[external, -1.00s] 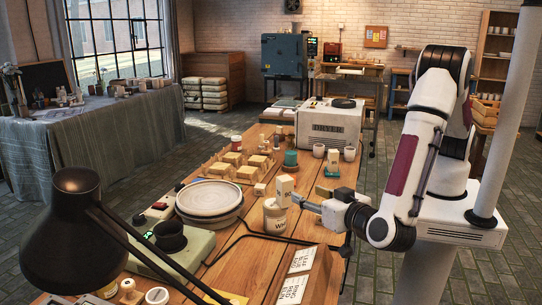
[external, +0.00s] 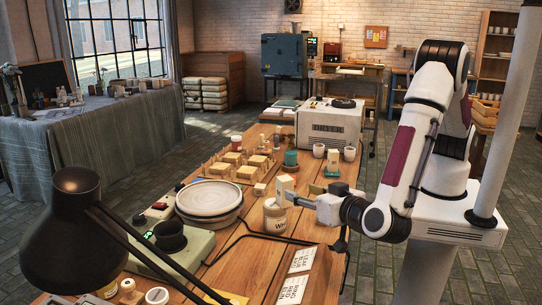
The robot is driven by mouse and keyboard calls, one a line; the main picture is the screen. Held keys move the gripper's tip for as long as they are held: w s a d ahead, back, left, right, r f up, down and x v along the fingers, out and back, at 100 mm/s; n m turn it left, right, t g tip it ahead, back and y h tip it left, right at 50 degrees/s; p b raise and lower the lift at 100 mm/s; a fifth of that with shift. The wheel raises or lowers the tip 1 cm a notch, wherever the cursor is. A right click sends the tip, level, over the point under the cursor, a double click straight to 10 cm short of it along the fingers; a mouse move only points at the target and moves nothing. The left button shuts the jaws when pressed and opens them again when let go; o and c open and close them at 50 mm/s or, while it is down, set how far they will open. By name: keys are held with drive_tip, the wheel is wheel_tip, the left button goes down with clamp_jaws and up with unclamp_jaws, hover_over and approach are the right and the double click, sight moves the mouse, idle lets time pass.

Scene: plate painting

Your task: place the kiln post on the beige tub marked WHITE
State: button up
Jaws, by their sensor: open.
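The kiln post (external: 285,184) is a pale upright block at the top of the beige tub (external: 274,221), towards its right side. It looks upright and seems to rest on the tub, but its lower end is partly hidden by my gripper. The tub stands on the wooden table, with part of the WHITE lettering showing. My gripper (external: 301,201) is open, low at the right of the tub, with its fingertips close beside the post. I cannot tell from this view whether a finger touches the post.
A round plate stack (external: 209,199) stands left of the tub. Several pale blocks (external: 246,172) on a wooden rack lie behind it. A teal-based block (external: 332,170) is behind my gripper. A black lamp (external: 74,215) and label boards (external: 298,275) occupy the front.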

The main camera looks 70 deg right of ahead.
drive_tip(key=w+r+n+t+y, duration=0.1)
drive_tip(key=w+r+t+y, duration=0.1)
drive_tip(key=w+r+y, duration=0.9)
drive_tip(key=w+d+r+n+y, duration=0.2)
drive_tip(key=d+r+n+y, duration=0.15)
drive_tip(key=r, duration=0.75)
drive_tip(key=s+d+f+n+g+h, duration=0.1)
drive_tip(key=s+d+f+g, duration=0.1)
drive_tip(key=s+d, duration=0.6)
drive_tip(key=s+d+f+n+g+h, duration=0.1)
drive_tip(key=s+d+f+n+g, duration=0.1)
drive_tip(key=s+d, duration=0.7)
drive_tip(key=s+d+f+n+g+h, duration=0.1)
drive_tip(key=s+d+f+g+h, duration=0.1)
drive_tip(key=s+d, duration=0.7)
drive_tip(key=s+g, duration=0.1)
drive_tip(key=s, duration=0.3)
drive_tip(key=shift+s+f+g, duration=0.3)
drive_tip(key=shift+s+g, duration=0.1)
drive_tip(key=shift+o, duration=0.5)
drive_tip(key=shift+n, duration=0.25)
